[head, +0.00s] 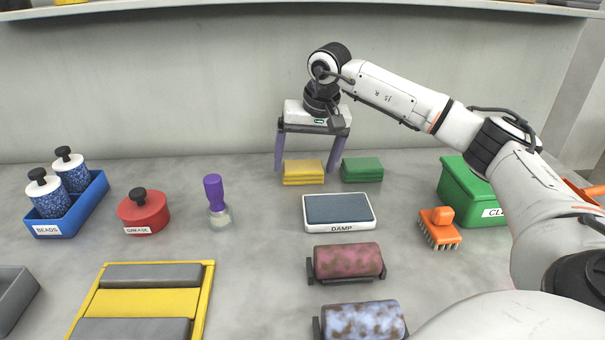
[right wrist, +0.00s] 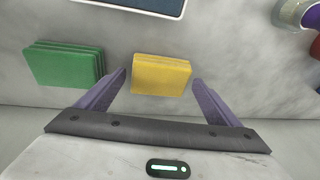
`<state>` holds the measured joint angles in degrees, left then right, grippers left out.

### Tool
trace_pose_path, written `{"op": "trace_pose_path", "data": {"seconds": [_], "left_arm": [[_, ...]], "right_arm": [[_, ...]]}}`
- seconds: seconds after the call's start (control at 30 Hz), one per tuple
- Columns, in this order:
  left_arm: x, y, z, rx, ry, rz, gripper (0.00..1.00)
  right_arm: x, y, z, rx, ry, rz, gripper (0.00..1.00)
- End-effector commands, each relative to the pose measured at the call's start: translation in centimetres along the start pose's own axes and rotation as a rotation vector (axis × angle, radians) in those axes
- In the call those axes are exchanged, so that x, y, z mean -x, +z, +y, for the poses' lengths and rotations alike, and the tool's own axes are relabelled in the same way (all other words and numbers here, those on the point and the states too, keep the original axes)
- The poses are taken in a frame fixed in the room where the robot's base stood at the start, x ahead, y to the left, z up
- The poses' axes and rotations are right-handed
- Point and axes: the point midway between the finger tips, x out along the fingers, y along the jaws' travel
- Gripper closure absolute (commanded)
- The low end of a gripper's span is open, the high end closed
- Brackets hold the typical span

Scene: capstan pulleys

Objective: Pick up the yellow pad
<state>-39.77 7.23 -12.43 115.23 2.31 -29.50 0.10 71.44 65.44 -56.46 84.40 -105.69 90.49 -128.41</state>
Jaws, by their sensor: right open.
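The yellow pad (head: 303,172) is a small stack of folded yellow layers lying on the bench near the back wall. In the right wrist view the yellow pad (right wrist: 161,75) lies between the two purple fingers, apart from both. My right gripper (head: 306,168) is open and empty, pointing down above and around the pad's place. In the wrist view its fingertips (right wrist: 158,82) stand on either side of the pad. My left gripper is not in view.
A green pad (head: 362,169) lies close to the right of the yellow one, near the right finger. A DAMP tray (head: 338,226) sits in front. The wall is close behind.

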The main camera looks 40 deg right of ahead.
Motion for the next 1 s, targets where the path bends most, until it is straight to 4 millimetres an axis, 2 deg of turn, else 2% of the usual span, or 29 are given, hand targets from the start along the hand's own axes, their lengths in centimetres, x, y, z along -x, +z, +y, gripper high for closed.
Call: {"op": "trace_pose_path", "data": {"seconds": [0.1, 0.33, 0.5, 0.87, 1.0], "left_arm": [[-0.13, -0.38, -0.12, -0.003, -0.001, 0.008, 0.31], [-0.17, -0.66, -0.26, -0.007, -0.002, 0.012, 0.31], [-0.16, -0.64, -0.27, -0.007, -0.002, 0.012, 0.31], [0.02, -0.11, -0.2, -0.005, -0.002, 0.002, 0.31], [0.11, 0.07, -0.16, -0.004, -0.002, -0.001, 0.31]], "right_arm": [[-0.83, 0.01, -0.01, 0.001, 0.0, 0.0, 0.14], [-0.85, 0.0, -0.02, 0.001, 0.0, 0.001, 0.15], [-0.84, 0.0, -0.03, 0.0, -0.001, 0.0, 0.44], [-0.68, 0.0, -0.07, 0.0, -0.001, 0.001, 0.45], [0.08, 0.12, -0.21, 0.0, -0.002, 0.001, 0.45]]}}
